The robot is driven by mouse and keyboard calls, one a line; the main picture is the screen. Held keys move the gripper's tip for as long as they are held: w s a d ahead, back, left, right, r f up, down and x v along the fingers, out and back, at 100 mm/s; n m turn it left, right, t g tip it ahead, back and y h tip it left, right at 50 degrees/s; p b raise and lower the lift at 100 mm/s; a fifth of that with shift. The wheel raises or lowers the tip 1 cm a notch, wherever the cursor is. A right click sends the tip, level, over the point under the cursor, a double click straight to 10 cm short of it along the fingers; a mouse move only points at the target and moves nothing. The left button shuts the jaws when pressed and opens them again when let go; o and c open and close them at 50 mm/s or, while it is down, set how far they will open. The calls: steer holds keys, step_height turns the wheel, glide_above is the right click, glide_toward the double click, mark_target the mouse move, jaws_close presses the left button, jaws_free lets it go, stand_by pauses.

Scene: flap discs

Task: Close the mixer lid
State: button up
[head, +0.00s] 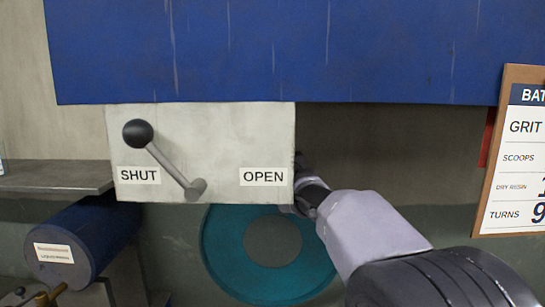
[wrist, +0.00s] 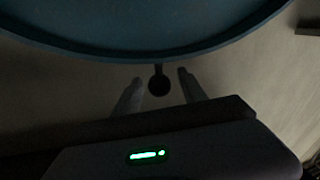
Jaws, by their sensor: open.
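In the wrist view my gripper (wrist: 160,77) is open. Its two pale fingers stand on either side of a small dark round knob (wrist: 159,86) on a short stem. I cannot tell whether they touch it. The stem runs up to a large blue-teal round rim (wrist: 150,53) across the top. In the head view a teal ring (head: 220,260) with a greyer centre shows below a pale panel; I cannot tell whether it is the mixer lid. My arm reaches from the lower right to the panel's right edge, where the panel hides my fingertips.
The pale panel (head: 235,130) reads SHUT and OPEN; its ball-ended lever (head: 167,163) leans towards SHUT. A big blue body (head: 280,50) hangs above. A blue drum (head: 85,232) lies under a grey shelf (head: 55,178) at left. A batch board (head: 490,190) is at right.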

jaws_close()
stand_by(1.4)
